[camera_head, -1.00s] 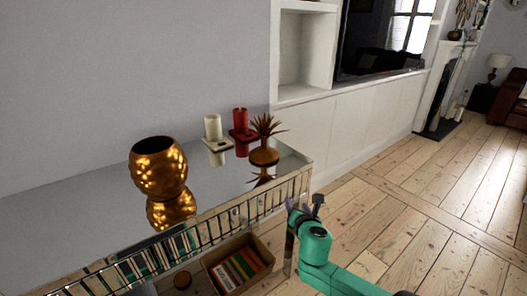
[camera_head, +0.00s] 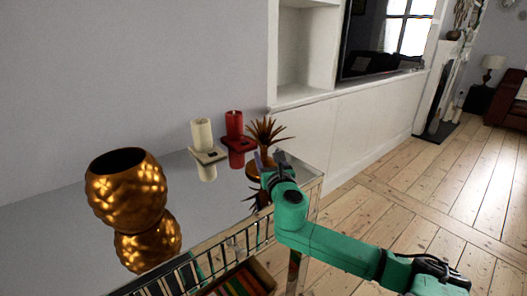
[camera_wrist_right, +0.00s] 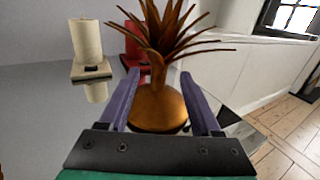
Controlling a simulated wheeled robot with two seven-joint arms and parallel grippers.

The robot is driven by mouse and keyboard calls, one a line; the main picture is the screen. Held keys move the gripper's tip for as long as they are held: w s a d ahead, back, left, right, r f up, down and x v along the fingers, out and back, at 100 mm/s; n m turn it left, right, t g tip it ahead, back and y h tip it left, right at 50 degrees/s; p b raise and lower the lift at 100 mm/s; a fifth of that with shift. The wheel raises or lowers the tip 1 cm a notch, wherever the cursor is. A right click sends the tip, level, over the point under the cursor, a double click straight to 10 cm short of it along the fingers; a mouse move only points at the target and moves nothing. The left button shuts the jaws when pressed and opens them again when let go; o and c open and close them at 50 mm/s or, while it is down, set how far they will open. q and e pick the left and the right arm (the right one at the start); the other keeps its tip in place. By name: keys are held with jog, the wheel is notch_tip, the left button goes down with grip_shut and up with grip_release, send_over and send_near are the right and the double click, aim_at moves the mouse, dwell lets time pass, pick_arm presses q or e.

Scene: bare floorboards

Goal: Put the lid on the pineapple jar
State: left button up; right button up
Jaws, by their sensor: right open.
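The pineapple jar (camera_head: 126,190) is a shiny gold, bumpy, open-topped pot on the mirrored tabletop at the left in the head view. Its lid (camera_head: 264,132) is a copper-brown disc with a spiky leaf crown, at the far right end of the tabletop. My right gripper (camera_head: 268,159) is at the lid, partly covering its base in the head view. In the right wrist view the lid (camera_wrist_right: 158,104) stands between the two open purple fingers, with the crown rising above them. I cannot tell if the fingers touch it. My left gripper is out of view.
A white candle (camera_head: 201,135) and a red candle (camera_head: 234,124) on square holders stand close behind and left of the lid. The mirrored tabletop (camera_head: 60,222) has a barred front edge. A box of books (camera_head: 245,281) sits below.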

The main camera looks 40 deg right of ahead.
aim_at(265, 149)
jog(key=x, duration=0.6)
jog(key=shift+w, duration=0.1)
grip_shut()
